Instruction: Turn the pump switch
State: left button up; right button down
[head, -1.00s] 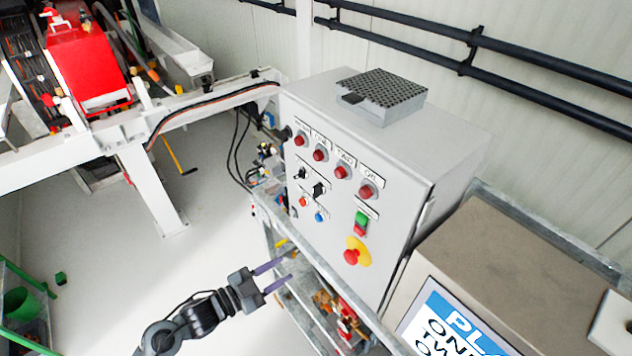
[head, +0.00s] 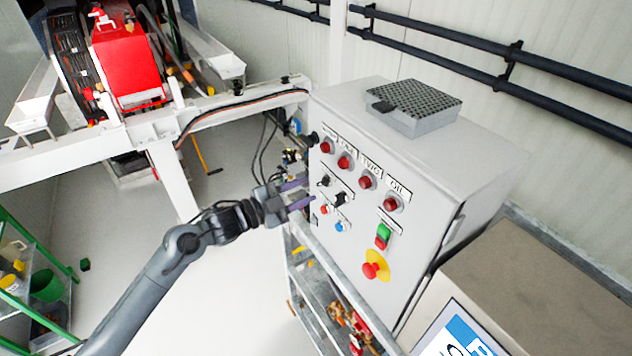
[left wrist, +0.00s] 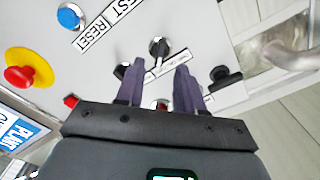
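In the left wrist view, a black knob with a silver ring (left wrist: 158,48) shows just beyond the gap between the fingertips (left wrist: 160,66). Another dark knob is partly hidden behind the left finger. Contact is not visible. My right gripper is not in view.
Red lamps (head: 367,182) line the panel top. A blue button (head: 340,226), a green-red switch (head: 383,236) and a red-yellow emergency stop (head: 375,266) are nearby. A metal shelf frame (head: 338,302) stands below the box. A grey perforated block (head: 414,105) sits on top.

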aim_at(320, 184)
pick_arm(q)
jog(key=shift+p+x, duration=0.35)
jog(key=shift+x, duration=1.75)
jog(key=shift+c, duration=0.3)
grip_shut()
